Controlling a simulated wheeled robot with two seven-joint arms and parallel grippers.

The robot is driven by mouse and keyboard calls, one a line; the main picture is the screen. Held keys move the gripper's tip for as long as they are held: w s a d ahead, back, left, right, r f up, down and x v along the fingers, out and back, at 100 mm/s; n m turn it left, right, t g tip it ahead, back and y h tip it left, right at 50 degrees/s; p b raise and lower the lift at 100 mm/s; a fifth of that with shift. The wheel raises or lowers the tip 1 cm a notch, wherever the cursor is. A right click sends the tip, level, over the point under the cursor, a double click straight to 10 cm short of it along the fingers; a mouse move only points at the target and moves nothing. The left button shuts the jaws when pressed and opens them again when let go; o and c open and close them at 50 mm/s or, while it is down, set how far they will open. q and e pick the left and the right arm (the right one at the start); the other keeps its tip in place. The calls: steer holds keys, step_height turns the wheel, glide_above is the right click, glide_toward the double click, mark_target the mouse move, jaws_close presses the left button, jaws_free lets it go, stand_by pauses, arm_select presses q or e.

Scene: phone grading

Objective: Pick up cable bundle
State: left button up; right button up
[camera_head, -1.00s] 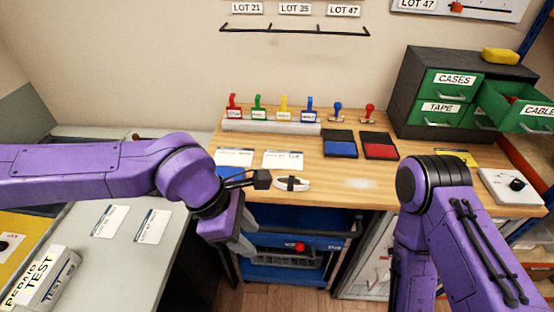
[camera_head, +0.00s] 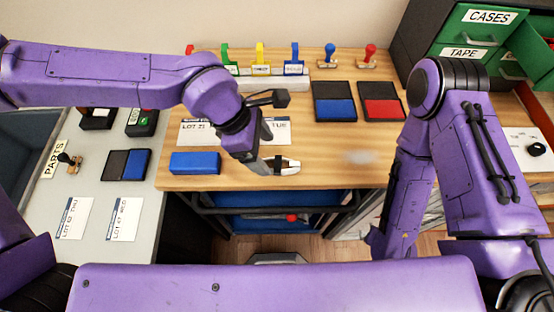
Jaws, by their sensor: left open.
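The cable bundle (camera_head: 290,166) is a small white loop with a dark band around its middle. It lies near the front edge of the wooden table (camera_head: 225,183). My left gripper (camera_head: 268,163) is open at the left end of the bundle, with its fingers pointing down at the tabletop. The gripper covers part of the bundle's left side, and I cannot tell whether it touches the bundle. My right arm hangs down at the right, in front of the table, and its fingers do not show.
A blue block (camera_head: 195,163) lies left of the gripper. Label cards (camera_head: 200,132) lie behind it. Blue (camera_head: 335,101) and red (camera_head: 382,101) ink pads and a stamp rack (camera_head: 262,83) stand farther back. Green drawers (camera_head: 470,54) are at the right. Table space right of the bundle is mostly clear.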

mark_target(278, 163)
arm_select(q)
steer(key=x, duration=0.6)
steer(key=shift+w+d+p, duration=0.2)
steer(key=shift+w+p, duration=0.05)
steer(key=shift+p, duration=0.1)
steer(key=shift+r, duration=0.1)
steer(key=c, duration=1.1)
